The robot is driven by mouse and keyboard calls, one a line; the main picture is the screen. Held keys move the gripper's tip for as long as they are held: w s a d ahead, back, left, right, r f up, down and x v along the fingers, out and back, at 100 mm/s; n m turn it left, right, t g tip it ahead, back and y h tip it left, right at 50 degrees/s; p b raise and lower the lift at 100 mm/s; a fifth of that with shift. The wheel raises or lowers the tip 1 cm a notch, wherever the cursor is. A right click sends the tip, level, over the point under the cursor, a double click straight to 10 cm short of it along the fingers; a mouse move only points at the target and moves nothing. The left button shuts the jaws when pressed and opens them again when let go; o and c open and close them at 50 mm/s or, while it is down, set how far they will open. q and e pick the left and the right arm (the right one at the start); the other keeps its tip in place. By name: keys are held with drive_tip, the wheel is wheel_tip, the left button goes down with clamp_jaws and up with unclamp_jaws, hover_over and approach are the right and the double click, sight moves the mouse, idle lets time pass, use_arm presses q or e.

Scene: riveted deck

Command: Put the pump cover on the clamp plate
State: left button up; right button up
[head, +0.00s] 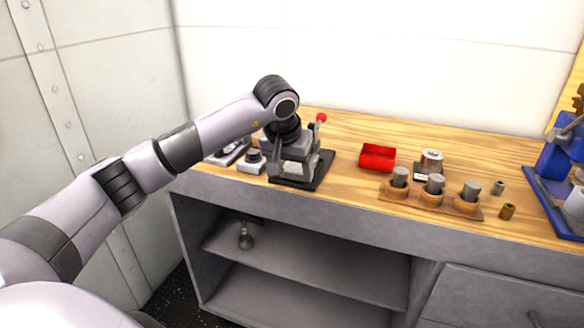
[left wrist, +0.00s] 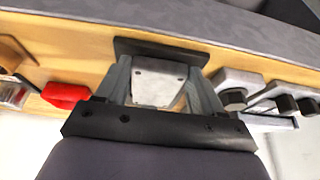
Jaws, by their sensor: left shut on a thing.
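My left gripper (head: 284,168) is over the dark clamp plate (head: 318,172) at the left part of the bench. In the left wrist view, the two fingers of the gripper (left wrist: 163,88) stand either side of a pale grey piece with small dark holes, which looks like the pump cover (left wrist: 158,72). The gripper is shut on it. The clamp plate (left wrist: 150,46) shows as a dark strip beyond the cover. Whether the cover touches the plate is hidden. A red-knobbed lever (head: 320,118) stands behind the gripper. My right gripper is out of view.
Grey blocks with black knobs (head: 252,160) stand close left of the clamp plate. A red bin (head: 377,157) and a wooden holder with grey cylinders (head: 432,200) are to the right. A blue stand (head: 557,160) is at the far right. Bare bench lies between plate and bin.

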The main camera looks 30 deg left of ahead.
use_arm(q)
drive_tip(key=shift+f, duration=0.15)
drive_tip(key=o, duration=1.3)
